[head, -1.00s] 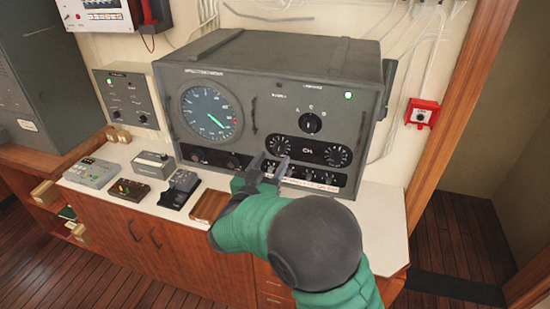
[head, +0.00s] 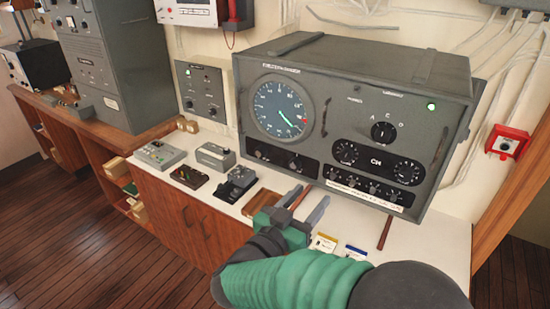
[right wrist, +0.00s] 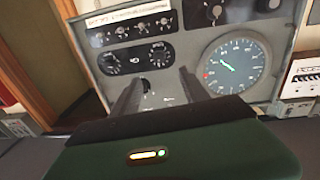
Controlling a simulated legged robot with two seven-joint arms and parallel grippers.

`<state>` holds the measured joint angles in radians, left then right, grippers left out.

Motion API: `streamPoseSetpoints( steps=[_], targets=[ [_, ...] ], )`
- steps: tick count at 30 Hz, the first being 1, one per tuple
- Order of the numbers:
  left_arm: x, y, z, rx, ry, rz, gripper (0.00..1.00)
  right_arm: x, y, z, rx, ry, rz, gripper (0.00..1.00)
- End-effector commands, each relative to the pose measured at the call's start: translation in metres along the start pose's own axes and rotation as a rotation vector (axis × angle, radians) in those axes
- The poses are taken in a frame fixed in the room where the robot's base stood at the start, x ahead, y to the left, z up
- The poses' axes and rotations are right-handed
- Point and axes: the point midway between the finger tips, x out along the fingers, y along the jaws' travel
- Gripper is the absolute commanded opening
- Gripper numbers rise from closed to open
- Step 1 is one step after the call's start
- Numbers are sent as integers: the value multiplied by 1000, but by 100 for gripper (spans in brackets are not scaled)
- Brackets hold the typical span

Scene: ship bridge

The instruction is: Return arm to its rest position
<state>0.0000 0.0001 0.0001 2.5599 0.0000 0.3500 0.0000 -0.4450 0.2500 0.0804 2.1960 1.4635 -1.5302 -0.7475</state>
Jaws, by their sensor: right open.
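My right gripper (head: 305,207) is open and empty in the head view. Its two fingers point toward the lower front of the grey instrument console (head: 345,95), above the white countertop. I cannot tell a touch between fingers and console. In the right wrist view the fingers (right wrist: 160,92) are apart with nothing between them, in front of the console's panel (right wrist: 188,55), which shows upside down with its round dial (right wrist: 230,66). My right arm's green sleeve comes in from the bottom right of the head view. My left gripper does not show.
Small devices (head: 236,184) stand on the white counter (head: 265,178) left of my gripper. Yellow and blue cards (head: 323,243) and a brown-handled item (head: 385,232) lie on the right. A red box (head: 507,142) is on the wall. The floor (head: 70,235) at left is clear.

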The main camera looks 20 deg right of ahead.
Motion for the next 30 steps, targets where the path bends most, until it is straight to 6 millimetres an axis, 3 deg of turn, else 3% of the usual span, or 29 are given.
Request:
streamPoseSetpoints(
  steps=[4,7,9,12,14,16,19,21,24,30],
  targets=[
    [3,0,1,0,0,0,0,7,-13,8,21,-18,-77,53],
    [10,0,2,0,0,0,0,16,-48,31,55,-89,-287,53],
    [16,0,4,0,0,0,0,11,-76,61,54,-194,-485,53],
    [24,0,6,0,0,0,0,-15,-91,121,-19,-417,-732,53],
    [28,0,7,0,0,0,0,-38,-79,163,-104,-580,-835,53],
    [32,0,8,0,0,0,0,-65,-47,211,-226,-778,-898,53],
    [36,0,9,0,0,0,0,-92,10,257,-387,-1005,-897,53],
    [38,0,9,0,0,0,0,-104,45,275,-474,-1113,-871,53],
    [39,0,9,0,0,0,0,-112,76,287,-552,-1200,-838,53],
    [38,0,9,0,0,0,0,-114,86,290,-579,-1228,-825,53]
  ],
)
